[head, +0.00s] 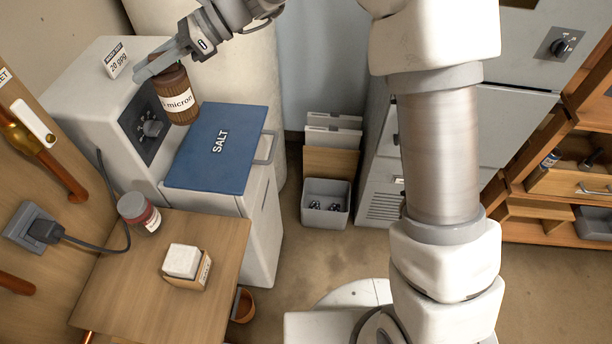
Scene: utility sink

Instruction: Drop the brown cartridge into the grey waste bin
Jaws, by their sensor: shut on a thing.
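The brown cartridge (173,87) has a ribbed dark cap and a white label reading "micron". My gripper (160,66) is shut on its top and holds it slightly tilted, in front of the softener's dial and by the left edge of the blue SALT lid. I cannot tell whether the cartridge touches anything below. A grey open bin (327,218) stands on the floor in the middle of the view, with several small dark metallic pieces inside. It is well to the right of and below my gripper.
The softener cabinet (82,93) with its blue SALT lid (217,150) and handle stands below my gripper. Open floor (300,262) lies before the bin.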

